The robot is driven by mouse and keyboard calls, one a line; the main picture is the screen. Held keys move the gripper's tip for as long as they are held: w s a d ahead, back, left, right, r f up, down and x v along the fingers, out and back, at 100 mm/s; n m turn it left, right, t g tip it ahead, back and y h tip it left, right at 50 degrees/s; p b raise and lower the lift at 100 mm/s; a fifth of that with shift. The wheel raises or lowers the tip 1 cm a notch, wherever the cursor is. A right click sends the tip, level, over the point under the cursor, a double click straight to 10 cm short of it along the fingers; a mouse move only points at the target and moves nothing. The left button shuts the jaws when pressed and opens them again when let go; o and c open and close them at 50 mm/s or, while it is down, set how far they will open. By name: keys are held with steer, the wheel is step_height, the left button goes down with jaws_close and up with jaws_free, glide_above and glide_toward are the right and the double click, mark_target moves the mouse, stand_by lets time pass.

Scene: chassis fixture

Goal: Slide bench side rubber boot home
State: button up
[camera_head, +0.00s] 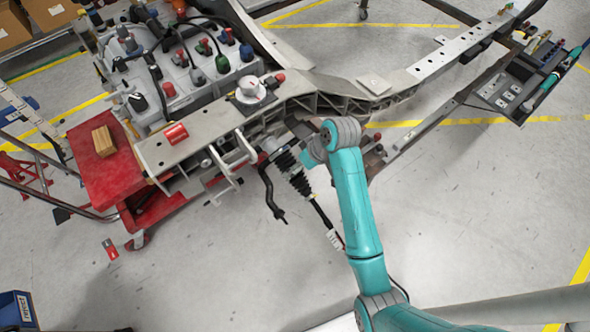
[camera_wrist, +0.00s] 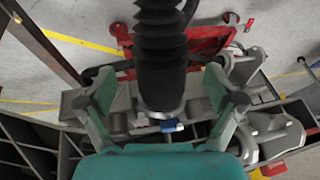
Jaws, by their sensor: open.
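The black ribbed rubber boot (camera_head: 298,183) hangs on a slanted steering link under the front of the frame, left of my arm. In the wrist view the boot (camera_wrist: 158,45) fills the upper middle, its lower end near a silver collar (camera_wrist: 163,116). A small blue piece (camera_wrist: 172,127) sits by that collar. My gripper (camera_wrist: 160,78) is open, with one finger on each side of the boot; a gap shows on both sides. In the head view the gripper fingers are hidden or too small to make out by the grey wrist.
A red bench or cart (camera_head: 105,170) with a wooden block stands at the left. A tool tray (camera_head: 510,85) is at the right. A thin rod with a white tag (camera_head: 335,238) extends below the boot.

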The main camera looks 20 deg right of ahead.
steer(key=v, duration=0.7)
steer(key=shift+f, duration=0.1)
steer(key=m+t, duration=0.1)
glide_above(301, 183)
steer(key=s+d, duration=0.2)
steer(key=f, duration=0.5)
steer(key=shift+s+a+f, duration=0.15)
steer(key=shift+s+a, duration=0.05)
steer(key=s+f+m+t+h, duration=0.1)
steer(key=s+f+t, duration=0.15)
steer(key=s, duration=0.45)
steer(key=s+f+m+t+h, duration=0.2)
steer(key=s+f, duration=0.1)
steer(key=s, duration=0.5)
steer(key=s+r+t, duration=0.6)
steer(key=s+r, duration=1)
steer(key=s, duration=0.3)
steer(key=shift+s+a+r+h, duration=0.2)
steer(key=shift+s+h, duration=0.1)
steer(key=shift+s, duration=0.1)
